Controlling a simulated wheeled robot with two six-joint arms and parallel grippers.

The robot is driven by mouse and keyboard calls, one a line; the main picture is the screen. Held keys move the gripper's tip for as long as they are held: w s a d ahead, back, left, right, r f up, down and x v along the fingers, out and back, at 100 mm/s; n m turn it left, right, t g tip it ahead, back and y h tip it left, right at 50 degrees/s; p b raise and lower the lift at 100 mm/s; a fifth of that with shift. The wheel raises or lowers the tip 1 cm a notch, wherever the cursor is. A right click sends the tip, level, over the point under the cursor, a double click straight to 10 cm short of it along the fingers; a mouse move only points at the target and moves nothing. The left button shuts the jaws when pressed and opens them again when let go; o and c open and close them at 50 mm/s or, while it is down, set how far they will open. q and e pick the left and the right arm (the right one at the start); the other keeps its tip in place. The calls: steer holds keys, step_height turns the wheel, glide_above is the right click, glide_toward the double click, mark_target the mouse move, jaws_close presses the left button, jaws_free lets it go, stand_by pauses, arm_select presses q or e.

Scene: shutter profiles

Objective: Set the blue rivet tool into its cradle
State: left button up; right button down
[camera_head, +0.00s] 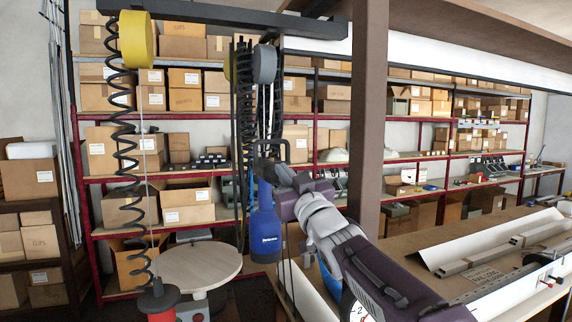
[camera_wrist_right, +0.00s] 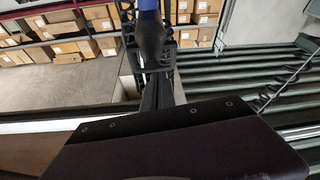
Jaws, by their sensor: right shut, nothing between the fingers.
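The blue rivet tool (camera_head: 265,228) hangs upright below a dark coiled cable, left of the post in the head view. Its blue end also shows at the top edge of the wrist view (camera_wrist_right: 148,5), above a dark section. My right gripper (camera_head: 276,172) is at the tool's dark upper part, coming in from the right. Its fingers are shut with nothing between them; they point toward the tool in the wrist view (camera_wrist_right: 154,85). Whether they touch the tool cannot be told. I cannot make out the cradle. My left gripper is not in view.
A brown post (camera_head: 368,110) stands close to my right arm. A round table (camera_head: 200,264) is lower left of the tool. A red tool (camera_head: 158,302) hangs on a coil at left. A bench (camera_head: 405,258) with profiles is at right. Box shelves line the back.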

steer(key=shift+d+f, duration=0.4)
steer(key=shift+a, duration=0.2)
step_height(320, 180, down, 43)
steer(key=b, duration=4.1)
steer(key=shift+d, duration=0.1)
